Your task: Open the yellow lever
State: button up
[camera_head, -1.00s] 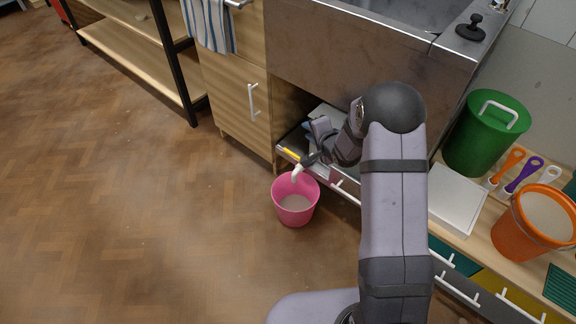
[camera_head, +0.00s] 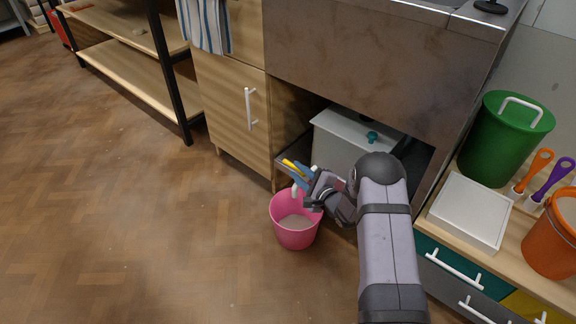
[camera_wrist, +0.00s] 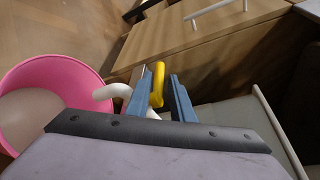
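In the wrist view the lever (camera_wrist: 158,84) stands between the two blue fingertips of my gripper (camera_wrist: 160,98). A narrow gap shows on its right, and it lies close to the left finger; contact cannot be told. The white spout (camera_wrist: 112,91) shows left of the fingers. In the head view my gripper (camera_head: 301,174) is at the lever and hides part of it.
The pink bucket (camera_head: 296,235) stands on the floor below the spout, with pale contents. A pale box-like tank (camera_head: 345,139) with a teal knob is under the sink. A wooden cabinet (camera_head: 228,125) stands close on the left. The floor at left is clear.

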aim_at(292, 166)
jog(key=b+x, duration=0.3)
jog(key=x, duration=0.3)
jog(key=shift+s+f, duration=0.1)
jog(key=shift+f, duration=0.05)
jog(key=shift+w+a, duration=0.25)
jog(key=shift+w, duration=0.2)
grip_shut()
